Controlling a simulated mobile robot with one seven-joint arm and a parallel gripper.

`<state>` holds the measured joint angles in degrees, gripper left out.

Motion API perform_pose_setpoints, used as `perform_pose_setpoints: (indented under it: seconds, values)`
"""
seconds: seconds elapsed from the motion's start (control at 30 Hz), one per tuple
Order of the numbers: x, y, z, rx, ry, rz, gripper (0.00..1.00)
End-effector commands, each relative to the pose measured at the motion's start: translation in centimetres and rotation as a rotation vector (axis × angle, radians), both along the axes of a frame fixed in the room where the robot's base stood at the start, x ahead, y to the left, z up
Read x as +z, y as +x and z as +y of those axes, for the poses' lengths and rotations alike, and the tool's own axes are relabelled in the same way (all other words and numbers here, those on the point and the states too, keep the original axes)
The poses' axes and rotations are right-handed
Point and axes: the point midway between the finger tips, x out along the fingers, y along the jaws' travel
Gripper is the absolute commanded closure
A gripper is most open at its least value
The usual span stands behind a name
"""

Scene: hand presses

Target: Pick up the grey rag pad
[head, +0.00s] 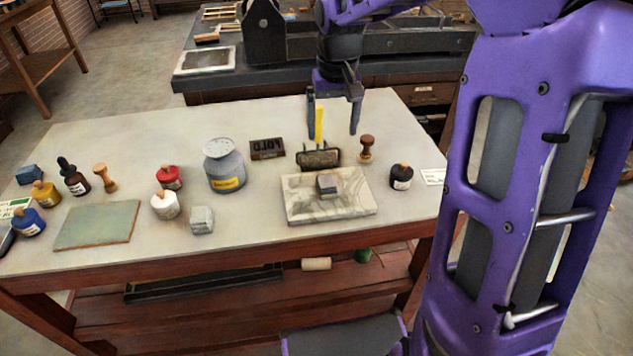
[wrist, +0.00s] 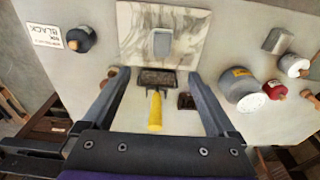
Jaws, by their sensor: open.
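A small grey pad (head: 327,184) lies on the marbled slab (head: 298,208) on the worktable. It also shows in the wrist view (wrist: 162,42), ahead of my fingertips. A second, paler grey block-like pad (head: 202,220) sits on the bare tabletop to the left of the slab; the wrist view shows it at the right (wrist: 278,40). I cannot tell for certain which is the rag pad, though the one on the slab is darker. My gripper (head: 333,125) is open and empty, above the table behind the slab. Neither pad is between its fingers (wrist: 158,77).
A roller (head: 318,158) with a yellow handle (wrist: 155,112) lies below my gripper, behind the slab. Bare tabletop shows at front, between can and slab.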

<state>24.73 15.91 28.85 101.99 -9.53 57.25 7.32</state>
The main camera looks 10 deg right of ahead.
Motion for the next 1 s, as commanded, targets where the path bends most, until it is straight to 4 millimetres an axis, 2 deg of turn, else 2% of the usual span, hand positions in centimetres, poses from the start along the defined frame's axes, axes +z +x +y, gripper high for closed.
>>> perform_pose_setpoints:
  seconds: [0.17,0.5,0.6,0.83,1.0]
  values:
    - [-2.9,0.1,0.0,-0.004,0.005,0.009,0.07]
    - [-10.1,1.0,0.0,-0.003,0.003,0.007,0.07]
    - [-11.3,1.3,0.0,-0.003,0.002,0.005,0.07]
    - [-12.9,1.4,0.1,-0.001,0.002,0.004,0.07]
    - [-15.6,1.7,0.5,-0.002,0.004,0.005,0.07]
